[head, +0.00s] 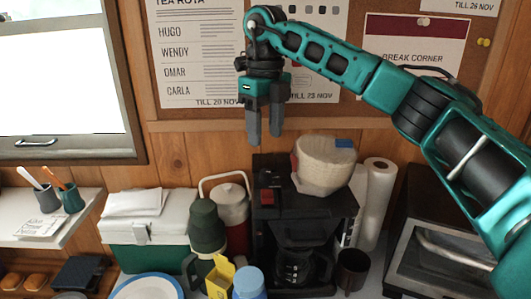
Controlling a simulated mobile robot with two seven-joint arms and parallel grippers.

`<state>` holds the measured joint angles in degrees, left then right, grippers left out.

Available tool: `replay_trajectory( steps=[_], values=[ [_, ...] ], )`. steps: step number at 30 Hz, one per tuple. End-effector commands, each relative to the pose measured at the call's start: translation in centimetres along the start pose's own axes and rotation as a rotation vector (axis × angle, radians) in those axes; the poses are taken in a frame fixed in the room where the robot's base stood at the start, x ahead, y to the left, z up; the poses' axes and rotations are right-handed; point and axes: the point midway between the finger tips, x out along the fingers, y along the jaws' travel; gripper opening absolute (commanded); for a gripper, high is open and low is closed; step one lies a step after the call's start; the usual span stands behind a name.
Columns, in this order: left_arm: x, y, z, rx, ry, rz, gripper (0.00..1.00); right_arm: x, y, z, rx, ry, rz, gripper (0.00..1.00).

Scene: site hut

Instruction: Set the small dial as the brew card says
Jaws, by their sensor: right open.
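The black coffee maker (342,210) stands at the back of the counter, with a glass carafe (293,267) in its lower bay. A red switch (267,196) and a small red part above it show at its upper left. I cannot make out a small dial on it. A white card with handwriting (41,226) lies on the left shelf; its text is too small to read, and I cannot tell whether it is the brew card. My right gripper (265,136) points down, open and empty, above and behind the coffee maker's left side, before the wall. My left gripper is out of view.
A coffee filter stack (324,166) sits on the coffee maker. A paper roll (376,203), dark mug (352,270) and toaster oven (440,245) stand right. A green flask (207,225), red-white jug (232,205), yellow carton (220,277) and blue-lidded jar (249,283) crowd the left.

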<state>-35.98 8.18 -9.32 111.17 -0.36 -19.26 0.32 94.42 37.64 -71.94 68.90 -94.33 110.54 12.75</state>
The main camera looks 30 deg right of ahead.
Motion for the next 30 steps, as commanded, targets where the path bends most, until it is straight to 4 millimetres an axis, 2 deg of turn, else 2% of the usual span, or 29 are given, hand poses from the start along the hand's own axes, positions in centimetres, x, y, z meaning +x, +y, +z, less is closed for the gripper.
replay_trajectory(
  steps=[3,9,30],
  values=[
    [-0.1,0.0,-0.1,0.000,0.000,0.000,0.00,-2.2,0.0,0.1,-0.001,-0.001,-0.001,0.53],
    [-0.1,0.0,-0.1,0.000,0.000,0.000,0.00,-3.8,0.0,0.0,0.000,0.001,0.000,0.53],
    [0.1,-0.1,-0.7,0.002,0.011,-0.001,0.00,-3.9,0.0,0.0,0.000,0.000,0.000,0.53]
  ],
)
